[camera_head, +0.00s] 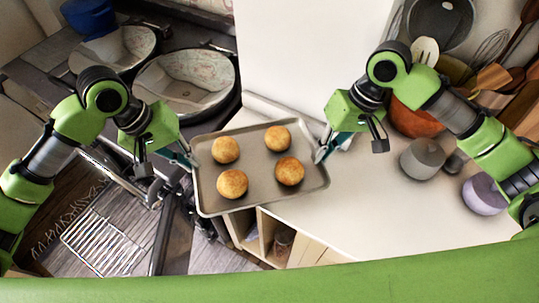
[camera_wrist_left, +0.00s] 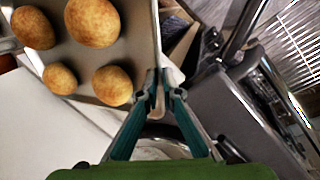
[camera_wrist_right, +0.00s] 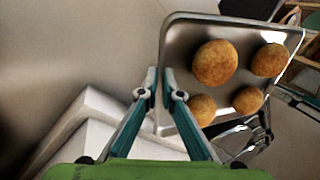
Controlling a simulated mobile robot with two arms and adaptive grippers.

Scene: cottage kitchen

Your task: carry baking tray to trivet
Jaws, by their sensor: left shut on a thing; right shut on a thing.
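The grey baking tray (camera_head: 258,163) carries several round golden rolls (camera_head: 232,183) and hangs between my grippers, slightly rotated in the head view, over the counter's left edge. My left gripper (camera_head: 190,160) is shut on the tray's left rim. In the left wrist view its fingertips (camera_wrist_left: 160,90) pinch the tray edge (camera_wrist_left: 140,45). My right gripper (camera_head: 320,155) is shut on the tray's right rim. The right wrist view shows its fingers (camera_wrist_right: 160,90) at the tray (camera_wrist_right: 233,85). I cannot make out a trivet in any view.
The white counter (camera_head: 400,225) is largely clear at the front right. A grey lidded pot (camera_head: 422,160), an orange bowl (camera_head: 413,120) and a purple pot (camera_head: 484,195) stand at its right. Pans (camera_head: 186,80) sit on the stove at left. The open oven rack (camera_head: 105,235) lies below.

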